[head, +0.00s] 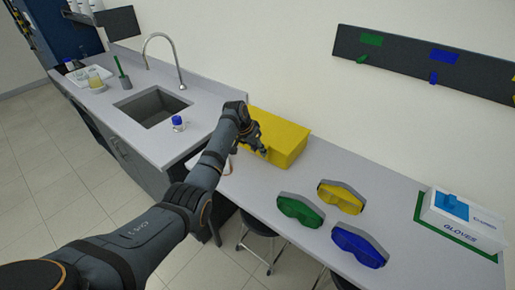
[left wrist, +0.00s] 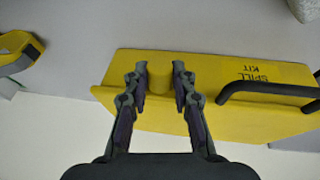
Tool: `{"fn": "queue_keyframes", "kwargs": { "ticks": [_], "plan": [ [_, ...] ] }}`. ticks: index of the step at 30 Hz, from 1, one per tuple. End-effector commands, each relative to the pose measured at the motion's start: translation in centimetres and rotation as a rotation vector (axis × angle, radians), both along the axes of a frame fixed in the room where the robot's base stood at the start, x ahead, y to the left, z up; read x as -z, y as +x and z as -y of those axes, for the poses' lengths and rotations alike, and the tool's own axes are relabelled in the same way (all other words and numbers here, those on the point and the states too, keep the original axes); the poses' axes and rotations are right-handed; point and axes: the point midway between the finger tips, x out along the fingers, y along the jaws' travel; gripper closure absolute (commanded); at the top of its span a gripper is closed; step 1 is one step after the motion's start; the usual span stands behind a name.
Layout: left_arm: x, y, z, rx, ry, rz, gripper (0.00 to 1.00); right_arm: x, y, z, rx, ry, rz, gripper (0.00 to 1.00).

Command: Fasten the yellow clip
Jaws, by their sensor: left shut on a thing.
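A yellow box marked SPILL KIT (head: 287,138) stands on the counter against the wall; it also fills the middle of the left wrist view (left wrist: 230,120). My left gripper (head: 262,151) is at the box's front, near its left end. In the left wrist view my left gripper (left wrist: 160,78) has a finger on each side of a small yellow piece, which looks like the yellow clip (left wrist: 160,91), and is shut on it. The clip lies at the box's edge; whether it is fastened I cannot tell. My right gripper is not in view.
Green goggles (head: 300,210), yellow goggles (head: 341,197) and blue goggles (head: 358,246) lie on the counter to the right. A glove box (head: 463,220) is beyond them. A black handle (left wrist: 268,88) stands out from the spill kit. A sink (head: 152,108) is at left.

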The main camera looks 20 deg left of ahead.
Motion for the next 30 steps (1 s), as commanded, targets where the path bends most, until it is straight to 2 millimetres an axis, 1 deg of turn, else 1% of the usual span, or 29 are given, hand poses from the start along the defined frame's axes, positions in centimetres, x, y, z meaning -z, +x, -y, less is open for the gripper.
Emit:
{"fn": "queue_keyframes", "kwargs": {
  "ticks": [1, 10, 23, 24, 28, 29, 30],
  "plan": [
    [-1.06, 0.64, 0.16, 0.0, -0.004, 0.024, 1.0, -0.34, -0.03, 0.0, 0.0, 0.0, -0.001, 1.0],
    [-1.34, 0.98, 0.28, 0.001, -0.004, 0.031, 1.0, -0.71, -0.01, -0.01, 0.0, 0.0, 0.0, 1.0],
    [-1.43, 1.05, 0.36, 0.004, -0.006, 0.034, 1.0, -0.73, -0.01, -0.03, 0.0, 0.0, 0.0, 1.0],
    [-1.43, 1.04, 0.37, 0.004, -0.006, 0.034, 0.72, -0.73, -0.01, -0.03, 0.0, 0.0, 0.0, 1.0],
    [-1.44, 1.05, 0.35, 0.003, -0.006, 0.034, 0.55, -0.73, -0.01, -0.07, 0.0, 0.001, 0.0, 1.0],
    [-1.44, 1.05, 0.34, 0.003, -0.005, 0.033, 0.51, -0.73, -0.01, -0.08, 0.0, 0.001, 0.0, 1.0],
    [-1.43, 1.05, 0.32, 0.002, -0.005, 0.034, 0.51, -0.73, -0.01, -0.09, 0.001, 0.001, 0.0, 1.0]
  ]
}}
